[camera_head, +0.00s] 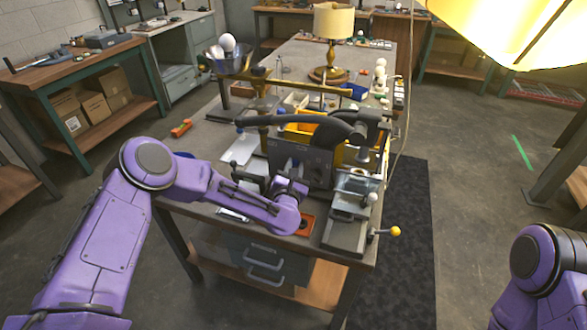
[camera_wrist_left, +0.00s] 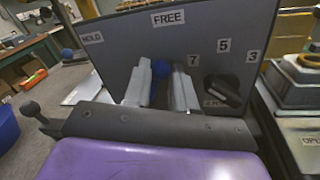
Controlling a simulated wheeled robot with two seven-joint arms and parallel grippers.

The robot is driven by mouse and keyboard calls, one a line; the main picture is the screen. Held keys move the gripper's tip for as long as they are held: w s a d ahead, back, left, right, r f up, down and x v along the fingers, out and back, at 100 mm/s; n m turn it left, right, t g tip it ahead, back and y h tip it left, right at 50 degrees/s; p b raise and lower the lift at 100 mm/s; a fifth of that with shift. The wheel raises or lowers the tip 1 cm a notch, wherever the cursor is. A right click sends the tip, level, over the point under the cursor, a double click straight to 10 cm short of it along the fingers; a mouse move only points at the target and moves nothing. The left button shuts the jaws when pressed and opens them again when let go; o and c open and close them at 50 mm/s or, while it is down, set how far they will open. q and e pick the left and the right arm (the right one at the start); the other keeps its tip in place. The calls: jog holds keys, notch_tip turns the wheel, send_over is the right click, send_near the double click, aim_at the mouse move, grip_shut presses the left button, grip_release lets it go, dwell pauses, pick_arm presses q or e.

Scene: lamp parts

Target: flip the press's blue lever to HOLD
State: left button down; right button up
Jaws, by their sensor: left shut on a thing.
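The press (camera_head: 302,164) stands at the near end of the workbench, its dark front panel facing my left arm. In the left wrist view the grey panel (camera_wrist_left: 118,55) carries a HOLD label (camera_wrist_left: 92,38) at upper left and a FREE label (camera_wrist_left: 168,17) at top middle. The lever's round blue knob (camera_wrist_left: 161,68) is below FREE, between the fingers of my left gripper (camera_wrist_left: 162,88), which is shut on it. The lever's shaft is hidden. My right gripper is out of view.
A black dial (camera_wrist_left: 224,90) marked 7, 5 and 3 sits just right of the fingers. A vise-like fixture (camera_head: 352,210) with a yellow-knobbed handle (camera_head: 395,231) stands right of the press. A lamp (camera_head: 332,30) stands farther back on the bench.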

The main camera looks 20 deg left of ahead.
pick_arm(q)
jog(key=a+n+b, duration=0.1)
jog(key=n+b, duration=0.2)
jog(key=b, duration=0.2)
jog(key=a+n+g+b, duration=0.1)
jog(key=a+n+b, duration=0.1)
jog(key=b, duration=0.3)
jog(key=a+n+h+b, duration=0.1)
jog(key=a+n+b, duration=0.1)
jog(key=n+b, duration=0.2)
jog(key=shift+w+a+b, duration=0.1)
jog(key=shift+a+b, duration=0.15)
jog(key=shift+b, duration=0.7)
jog(key=shift+a+r+n+b, duration=0.1)
jog(key=shift+a+n+b, duration=0.25)
jog(key=shift+n+b, duration=0.45)
jog(key=shift+g, duration=0.3)
jog(key=c, duration=0.9)
grip_release()
jog(key=b, duration=0.2)
send_near(278, 157)
jog(key=s, duration=0.4)
jog(key=shift+s+r, duration=0.25)
jog(key=shift+r, duration=0.1)
